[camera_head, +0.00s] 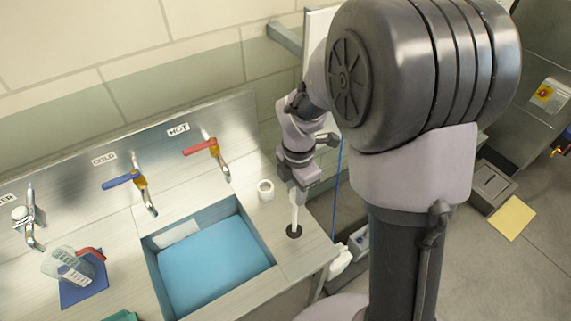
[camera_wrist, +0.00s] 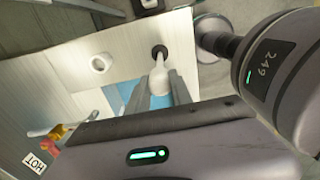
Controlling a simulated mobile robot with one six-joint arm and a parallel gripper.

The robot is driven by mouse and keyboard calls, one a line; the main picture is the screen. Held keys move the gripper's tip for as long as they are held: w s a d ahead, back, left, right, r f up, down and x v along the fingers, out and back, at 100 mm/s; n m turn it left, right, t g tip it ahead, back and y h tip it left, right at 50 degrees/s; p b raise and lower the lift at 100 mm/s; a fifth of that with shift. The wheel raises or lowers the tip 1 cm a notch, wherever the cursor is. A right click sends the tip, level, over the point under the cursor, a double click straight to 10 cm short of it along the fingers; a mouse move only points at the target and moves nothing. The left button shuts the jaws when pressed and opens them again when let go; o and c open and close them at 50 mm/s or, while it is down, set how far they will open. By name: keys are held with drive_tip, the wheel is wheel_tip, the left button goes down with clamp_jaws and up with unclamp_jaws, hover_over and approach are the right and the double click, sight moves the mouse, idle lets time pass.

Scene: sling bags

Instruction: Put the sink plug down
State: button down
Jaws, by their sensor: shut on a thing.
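The sink plug (camera_head: 295,213) has a pale upright stem and a dark round end. My gripper (camera_head: 298,187) is shut on the top of its stem, pointing down at the counter right of the basin. In the wrist view the white stem (camera_wrist: 160,75) sits between the fingers of my gripper (camera_wrist: 160,90), with the dark round end beyond it. The dark end is at or just over the counter; I cannot tell whether it touches. The sink basin (camera_head: 271,262) holds blue water, and its drain is not visible.
A small white cup (camera_head: 265,190) stands on the counter left of the plug. The taps with blue (camera_head: 121,180) and red (camera_head: 201,146) handles stand behind the basin. A clear jug (camera_head: 68,265) is on a blue mat at left. The counter's right edge is close to the plug.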

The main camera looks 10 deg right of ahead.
sight(295, 216)
drive_tip(key=w+f, duration=0.1)
drive_tip(key=f, duration=0.1)
drive_tip(key=w+f, duration=0.1)
drive_tip(key=shift+w+d+f+b, duration=0.1)
drive_tip(key=shift+d+f+b, duration=0.05)
drive_tip(key=shift+f+b, duration=0.2)
drive_tip(key=shift+f, duration=0.1)
drive_tip(key=c, duration=1.1)
unclamp_jaws()
drive_tip(key=shift+c, duration=0.2)
